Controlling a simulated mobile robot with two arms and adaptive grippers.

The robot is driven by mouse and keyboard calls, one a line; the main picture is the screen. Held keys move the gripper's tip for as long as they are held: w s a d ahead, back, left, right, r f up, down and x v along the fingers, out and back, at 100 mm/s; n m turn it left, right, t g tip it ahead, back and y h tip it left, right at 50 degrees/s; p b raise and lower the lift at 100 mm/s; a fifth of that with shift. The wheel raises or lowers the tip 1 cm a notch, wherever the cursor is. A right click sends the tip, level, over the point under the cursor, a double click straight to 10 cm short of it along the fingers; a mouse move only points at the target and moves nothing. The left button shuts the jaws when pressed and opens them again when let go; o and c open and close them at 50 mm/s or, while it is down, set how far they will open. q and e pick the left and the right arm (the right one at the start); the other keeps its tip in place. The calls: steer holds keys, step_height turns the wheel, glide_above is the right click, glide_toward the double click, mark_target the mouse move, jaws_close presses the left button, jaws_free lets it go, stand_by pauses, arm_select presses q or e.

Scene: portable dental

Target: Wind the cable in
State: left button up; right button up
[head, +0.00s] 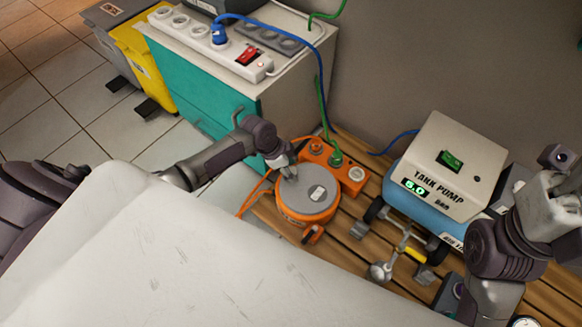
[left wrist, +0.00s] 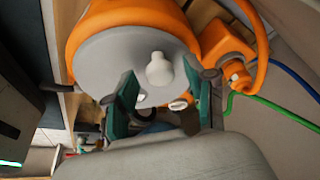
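The cable reel, an orange drum with a grey disc on top (head: 298,196), stands on the wooden slats; its disc (left wrist: 105,62) fills the upper left wrist view. A pale knob (head: 317,192) sticks up from the disc and shows ahead of my fingertips in the left wrist view (left wrist: 160,70). My left gripper (head: 288,170) is at the disc's upper-left edge, fingers apart (left wrist: 163,95), with the knob not clamped. Orange cable (head: 247,204) runs out left of the reel. My right gripper (head: 560,185) is at the right edge; its fingers are unclear.
An orange socket box (head: 340,166) with a green plug adjoins the reel. A tank pump (head: 445,165) stands to the right. A teal cabinet (head: 205,85) carrying a power strip (head: 200,35) is behind. Blue and green cords hang beside the cabinet.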

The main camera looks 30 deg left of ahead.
arm_select(q)
steer(key=v, duration=1.2)
steer(key=shift+d, duration=0.1)
steer(key=shift+c, duration=0.2)
